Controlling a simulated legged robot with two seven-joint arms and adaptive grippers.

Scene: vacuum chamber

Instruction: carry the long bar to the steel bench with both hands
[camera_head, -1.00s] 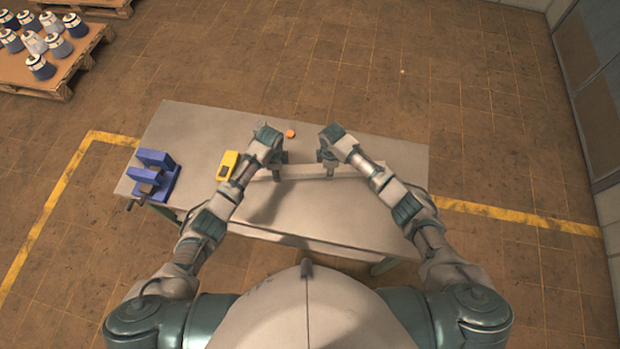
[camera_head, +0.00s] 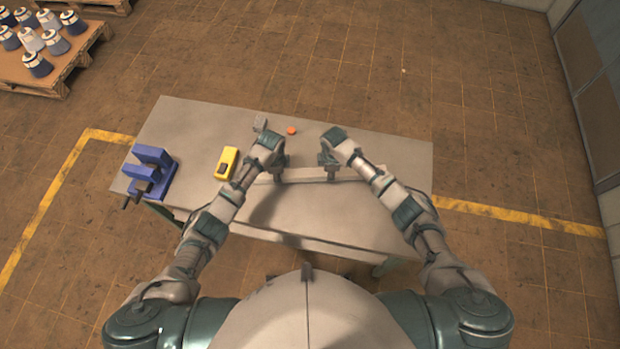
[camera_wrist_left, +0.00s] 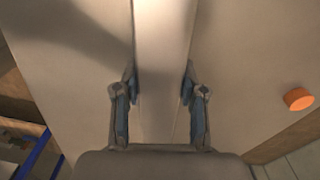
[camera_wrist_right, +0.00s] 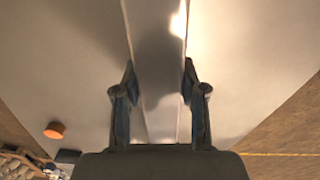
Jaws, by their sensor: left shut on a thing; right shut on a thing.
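The long bar (camera_head: 304,175) is pale grey and runs left to right over the steel bench (camera_head: 300,215). My left gripper (camera_head: 278,178) is shut on its left part, and my right gripper (camera_head: 330,176) is shut on it farther right. In the left wrist view the bar (camera_wrist_left: 162,50) passes between the fingers (camera_wrist_left: 160,95). In the right wrist view the bar (camera_wrist_right: 158,50) also lies between the fingers (camera_wrist_right: 160,95). The bar looks level and is over the bench top; I cannot tell whether it touches the surface. Its ends are partly hidden by my arms.
A blue vise (camera_head: 150,172) stands at the bench's left end. A yellow device (camera_head: 227,163) lies left of my left gripper. An orange disc (camera_head: 292,130) and a small grey block (camera_head: 261,124) lie toward the back. The bench's front and right areas look clear.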

